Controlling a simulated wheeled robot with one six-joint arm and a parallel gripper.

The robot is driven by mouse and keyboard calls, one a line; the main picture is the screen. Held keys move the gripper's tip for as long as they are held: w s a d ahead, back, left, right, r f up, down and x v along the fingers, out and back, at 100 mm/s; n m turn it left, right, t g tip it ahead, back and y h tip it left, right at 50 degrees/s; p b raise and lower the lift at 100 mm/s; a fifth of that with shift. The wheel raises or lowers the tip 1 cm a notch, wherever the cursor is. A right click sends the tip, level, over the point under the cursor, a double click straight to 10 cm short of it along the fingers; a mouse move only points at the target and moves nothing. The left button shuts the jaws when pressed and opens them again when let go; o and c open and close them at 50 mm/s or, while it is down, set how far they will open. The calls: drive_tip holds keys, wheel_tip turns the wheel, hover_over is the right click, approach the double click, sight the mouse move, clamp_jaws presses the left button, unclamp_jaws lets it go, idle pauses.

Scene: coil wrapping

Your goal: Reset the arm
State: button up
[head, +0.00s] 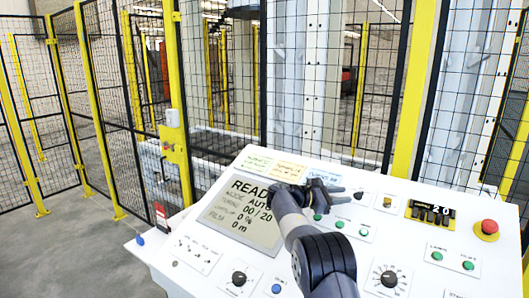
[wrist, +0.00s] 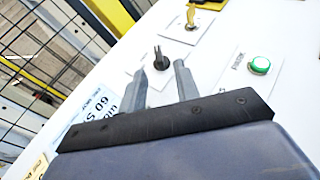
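My arm (head: 325,255) reaches up from the bottom of the head view over a white control panel (head: 385,240). My gripper (head: 333,186) is above the upper middle of the panel and points right. In the wrist view my gripper (wrist: 161,78) shows two grey fingers apart with nothing between them. A black switch knob (wrist: 162,58) lies just beyond the fingertips; it also shows in the head view (head: 358,195). I cannot tell whether the fingers touch the panel.
The panel carries a display (head: 240,210) reading READY, a red emergency button (head: 489,227), a yellow key switch (head: 387,202), a counter (head: 431,213) and several green buttons. Yellow-posted mesh fencing (head: 105,110) stands behind. Bare floor (head: 60,255) lies at left.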

sight(357, 195)
drive_tip(key=p+x, duration=0.1)
drive_tip(key=x, duration=0.4)
drive_tip(key=shift+d+r+p, duration=0.15)
drive_tip(key=shift+r+p, duration=0.05)
drive_tip(key=shift+p, duration=0.2)
drive_tip(key=shift+w+d+f+b, duration=0.1)
drive_tip(key=shift+d+f+b, duration=0.1)
drive_tip(key=shift+f+b, duration=0.15)
drive_tip(key=shift+a+n+t+b, duration=0.1)
drive_tip(key=shift+n+t+b, duration=0.5)
drive_tip(key=shift+t+b, duration=0.1)
drive_tip(key=n+t+b, duration=0.1)
drive_tip(key=n+t, duration=0.1)
drive_tip(key=n+t+y+b, duration=0.1)
drive_tip(key=t+b, duration=0.1)
drive_tip(key=shift+s+n+b, duration=0.25)
drive_tip(key=shift+n+b, duration=0.05)
drive_tip(key=shift+n, duration=0.1)
drive_tip(key=n+t+y+b, duration=0.1)
drive_tip(key=n, duration=0.1)
drive_tip(key=n+t+y+b, duration=0.3)
drive_tip(key=n+t+y, duration=0.1)
drive_tip(key=shift+s+d+n+b, duration=0.3)
drive_tip(key=shift+n+b, duration=0.05)
drive_tip(key=shift+n, duration=0.05)
drive_tip(key=b+v, duration=0.2)
drive_tip(key=v, duration=0.7)
drive_tip(key=shift+a+b, duration=0.1)
drive_tip(key=shift+b, duration=0.25)
drive_tip(key=shift+v, duration=0.75)
